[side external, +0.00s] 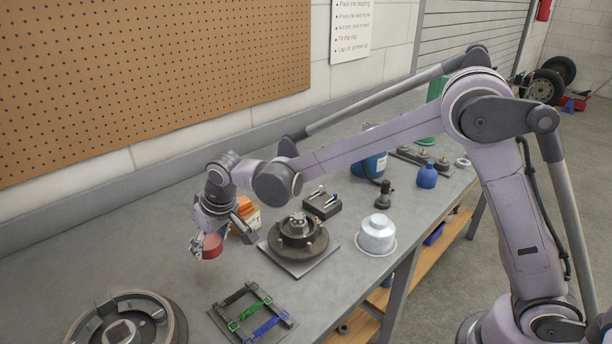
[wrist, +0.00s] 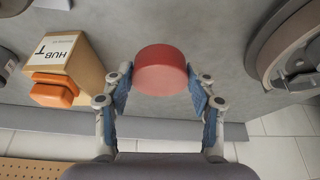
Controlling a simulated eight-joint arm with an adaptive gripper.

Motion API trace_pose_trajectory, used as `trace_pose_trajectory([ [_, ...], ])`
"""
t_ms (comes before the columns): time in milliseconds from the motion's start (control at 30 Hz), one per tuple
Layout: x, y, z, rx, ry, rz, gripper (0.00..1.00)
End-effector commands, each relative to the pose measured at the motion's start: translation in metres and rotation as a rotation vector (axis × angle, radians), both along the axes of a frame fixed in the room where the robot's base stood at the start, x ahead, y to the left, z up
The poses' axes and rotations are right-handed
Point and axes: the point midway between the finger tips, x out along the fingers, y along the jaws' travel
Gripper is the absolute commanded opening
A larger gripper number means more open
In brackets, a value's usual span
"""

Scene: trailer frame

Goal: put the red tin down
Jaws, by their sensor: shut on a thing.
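The red tin (side external: 212,246) is a short round red can. In the wrist view the tin (wrist: 161,70) sits between the two blue-padded fingers of my gripper (wrist: 161,95). My gripper (side external: 207,238) is shut on it. In the side view the tin appears held above the grey workbench (side external: 180,268), over a bare patch. How far it is above the surface is hard to tell.
Bare bench lies left of the tin.

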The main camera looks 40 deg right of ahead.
Motion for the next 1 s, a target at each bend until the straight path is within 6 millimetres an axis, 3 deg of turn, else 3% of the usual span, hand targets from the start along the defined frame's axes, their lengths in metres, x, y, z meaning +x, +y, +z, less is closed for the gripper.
trace_pose_trajectory([
  [100, 0.002, 0.019, -0.011, -0.002, 0.000, 0.001, 0.23],
  [267, 0.004, 0.030, -0.019, -0.001, 0.000, 0.001, 0.23],
  [600, 0.004, 0.031, -0.056, -0.001, 0.000, -0.001, 0.23],
  [1000, 0.004, 0.031, -0.061, -0.001, 0.000, -0.001, 0.23],
])
